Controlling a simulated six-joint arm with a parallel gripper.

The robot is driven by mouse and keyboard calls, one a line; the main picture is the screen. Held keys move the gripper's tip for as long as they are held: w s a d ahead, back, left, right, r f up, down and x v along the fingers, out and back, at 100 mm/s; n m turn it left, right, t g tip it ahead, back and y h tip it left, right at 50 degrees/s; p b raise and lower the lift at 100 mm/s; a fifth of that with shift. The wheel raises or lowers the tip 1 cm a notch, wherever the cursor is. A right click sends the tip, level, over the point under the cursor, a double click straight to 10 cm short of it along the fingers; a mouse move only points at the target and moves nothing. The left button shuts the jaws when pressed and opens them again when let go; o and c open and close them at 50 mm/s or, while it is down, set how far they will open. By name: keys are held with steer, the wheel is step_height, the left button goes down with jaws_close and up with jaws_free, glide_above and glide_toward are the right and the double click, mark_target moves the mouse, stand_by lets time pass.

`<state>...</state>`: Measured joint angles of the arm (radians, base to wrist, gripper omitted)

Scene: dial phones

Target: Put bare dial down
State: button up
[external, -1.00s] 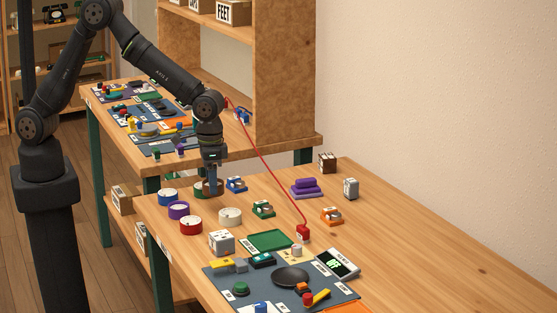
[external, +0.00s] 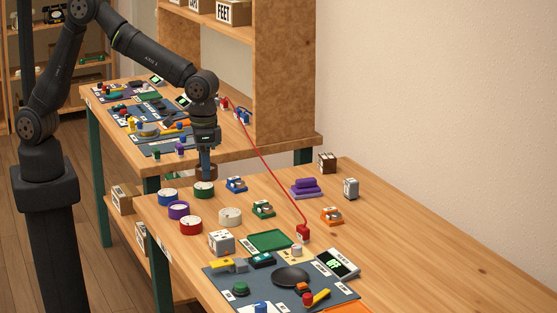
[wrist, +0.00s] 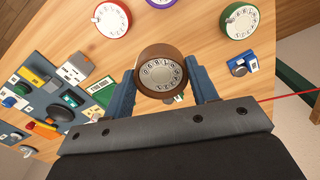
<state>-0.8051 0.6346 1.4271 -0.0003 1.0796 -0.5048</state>
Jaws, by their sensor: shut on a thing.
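The bare dial (wrist: 161,76) is a brown wooden round dial with a pale numbered face, seen in the wrist view between the two blue fingers of my gripper (wrist: 163,88). My gripper (external: 206,170) is shut on it. In the external view the brown dial (external: 210,171) shows partly around the fingers, above and behind the green dial (external: 204,189). The fingers hide part of it there. It looks held off the table, but its exact height is hard to tell.
Blue (external: 168,196), purple (external: 178,210), red (external: 191,224) and white (external: 230,216) dials stand near the front table's left edge. Small blue (external: 236,185) and green (external: 264,209) pieces lie right of them. A red cord (external: 265,158) crosses behind.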

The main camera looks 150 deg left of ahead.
steer(key=s+a, duration=0.3)
steer(key=a, duration=0.7)
steer(key=s+a, duration=0.4)
steer(key=a, duration=0.7)
steer(key=s+a+f, duration=0.2)
steer(key=a, duration=0.1)
steer(key=s+a+f, duration=0.2)
steer(key=a, duration=0.1)
steer(key=s+a+f, duration=0.2)
steer(key=f, duration=0.1)
steer(key=shift+s+a, duration=0.5)
steer(key=shift+s, duration=0.05)
steer(key=shift+f, duration=2.05)
steer(key=shift+f, duration=0.1)
steer(key=o, duration=1)
steer(key=shift+f, duration=0.1)
